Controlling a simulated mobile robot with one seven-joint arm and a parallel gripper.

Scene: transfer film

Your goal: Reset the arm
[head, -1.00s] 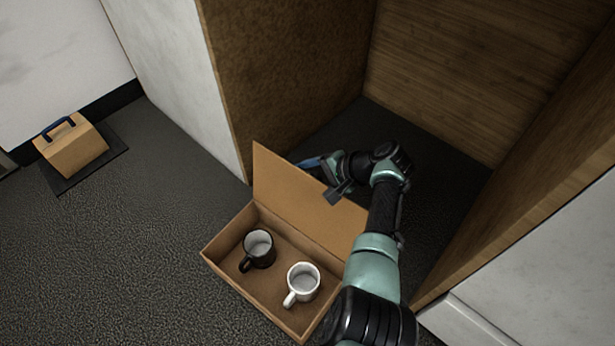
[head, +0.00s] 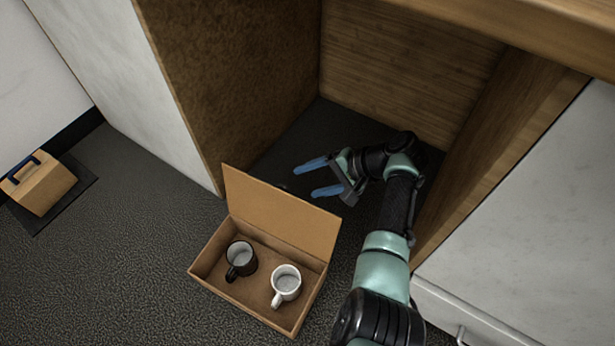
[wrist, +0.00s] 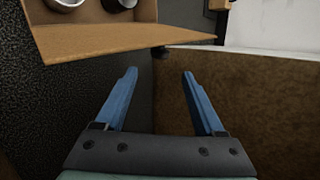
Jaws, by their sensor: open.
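My gripper (head: 304,177) is open and empty, with its two blue fingers spread apart. My arm reaches up from the bottom right and bends left at the wrist.
The open box on the dark floor holds a black mug (head: 241,260) and a white mug (head: 286,283). Wooden panels (head: 232,90) wall the recess to the left, back and right. A closed box with a blue handle (head: 38,186) stands on a mat at far left.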

